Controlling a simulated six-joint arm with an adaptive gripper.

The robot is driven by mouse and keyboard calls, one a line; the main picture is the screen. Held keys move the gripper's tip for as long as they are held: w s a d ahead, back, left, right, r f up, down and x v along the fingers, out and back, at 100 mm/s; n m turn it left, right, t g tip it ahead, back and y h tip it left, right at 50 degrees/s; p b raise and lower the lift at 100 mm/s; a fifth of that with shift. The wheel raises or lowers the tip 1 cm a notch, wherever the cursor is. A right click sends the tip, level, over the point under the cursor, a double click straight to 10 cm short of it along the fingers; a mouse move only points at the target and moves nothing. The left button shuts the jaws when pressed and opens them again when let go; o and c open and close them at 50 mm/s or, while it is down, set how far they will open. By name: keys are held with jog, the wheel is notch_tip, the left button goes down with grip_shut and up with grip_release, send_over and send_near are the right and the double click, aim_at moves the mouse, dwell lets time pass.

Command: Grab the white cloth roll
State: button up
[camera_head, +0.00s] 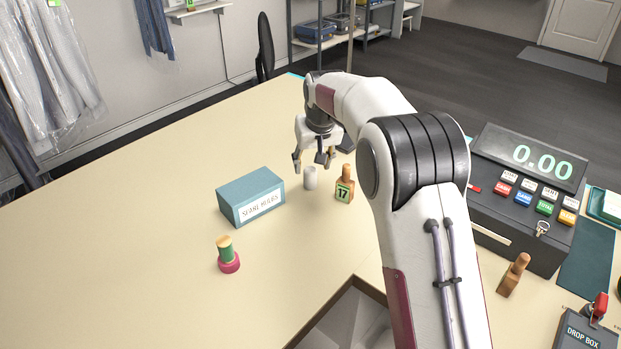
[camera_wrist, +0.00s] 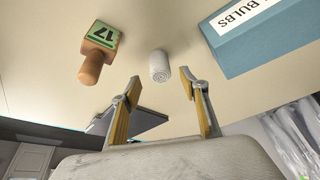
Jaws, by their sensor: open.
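The white cloth roll (camera_head: 310,178) stands upright on the cream counter (camera_head: 160,205), between a blue box and a wooden stamp. In the wrist view the white cloth roll (camera_wrist: 159,66) shows its spiral end, ahead of the fingers and about in line with the gap between them. My gripper (camera_head: 312,165) is close by the roll in the head view. In the wrist view my gripper (camera_wrist: 160,82) has its two fingers wide apart, with nothing between them. I cannot tell the exact gap between the fingertips and the roll.
The blue box (camera_head: 250,197) labelled for bulbs is left of the roll. The wooden stamp (camera_head: 344,184) marked 17 is close on its right. A green spool on a pink base (camera_head: 227,256) is nearer the front. A cash register (camera_head: 520,190) is at right. The counter's left side is clear.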

aim_at(311, 172)
jog(key=shift+w+f, duration=0.25)
jog(key=shift+f, duration=0.35)
jog(key=shift+f, duration=0.1)
jog(key=shift+x, duration=2.5)
jog(key=shift+s, duration=0.15)
jog(key=c, duration=0.9)
